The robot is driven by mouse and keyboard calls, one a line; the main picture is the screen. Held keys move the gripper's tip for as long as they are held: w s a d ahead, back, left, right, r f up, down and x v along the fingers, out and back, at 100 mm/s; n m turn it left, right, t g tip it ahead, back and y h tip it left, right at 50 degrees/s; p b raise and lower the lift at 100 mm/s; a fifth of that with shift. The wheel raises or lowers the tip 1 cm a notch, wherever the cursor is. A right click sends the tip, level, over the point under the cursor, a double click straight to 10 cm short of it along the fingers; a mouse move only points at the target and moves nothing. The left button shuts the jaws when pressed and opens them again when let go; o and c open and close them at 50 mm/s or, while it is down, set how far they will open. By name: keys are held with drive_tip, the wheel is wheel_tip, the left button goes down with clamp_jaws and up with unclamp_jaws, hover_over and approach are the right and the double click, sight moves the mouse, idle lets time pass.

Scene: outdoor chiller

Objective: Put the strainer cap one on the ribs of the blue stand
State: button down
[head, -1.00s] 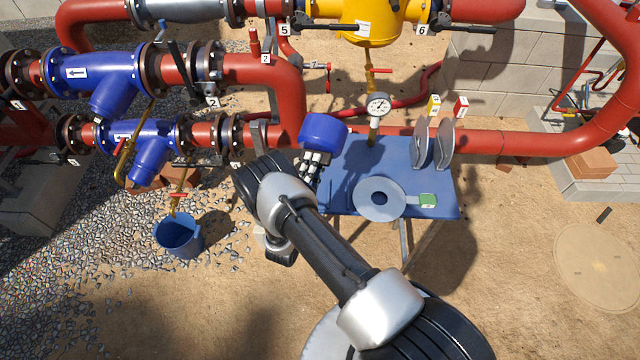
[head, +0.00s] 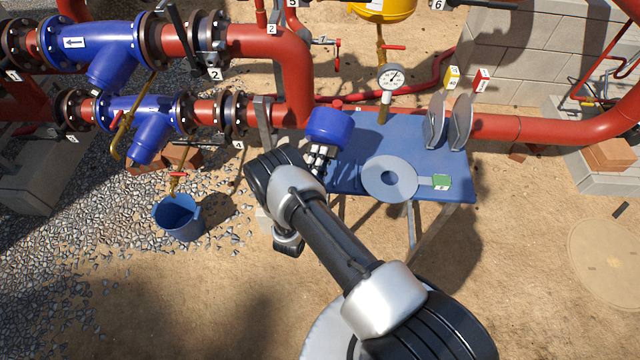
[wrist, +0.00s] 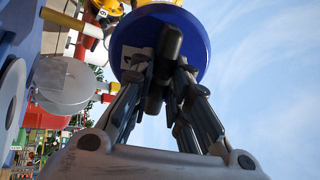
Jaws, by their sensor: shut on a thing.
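My gripper (head: 321,156) is shut on a blue round strainer cap (head: 331,128), held at the left edge of the blue stand's top (head: 350,180) and apparently above it. In the wrist view, the cap (wrist: 195,35) fills the upper middle, with my gripper's fingers (wrist: 165,75) against its underside and a white label partly showing. The stand is a blue table on thin legs. Its ribs cannot be made out clearly.
On the stand lie a grey ring plate (head: 389,179) with a green tag (head: 440,182). Two grey discs (head: 435,122) (head: 461,122) stand upright behind it. A pressure gauge (head: 390,77) rises at the back. Red piping (head: 292,80) runs close behind the cap. A blue bucket (head: 180,217) stands left.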

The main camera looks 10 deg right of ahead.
drive_tip(key=shift+f+b, duration=3.95)
drive_tip(key=shift+f, duration=0.6)
drive_tip(key=shift+f+b, duration=0.4)
drive_tip(key=shift+b, duration=0.1)
drive_tip(key=shift+f, duration=0.25)
drive_tip(key=c, duration=1.5)
unclamp_jaws()
drive_tip(key=shift+c, duration=0.2)
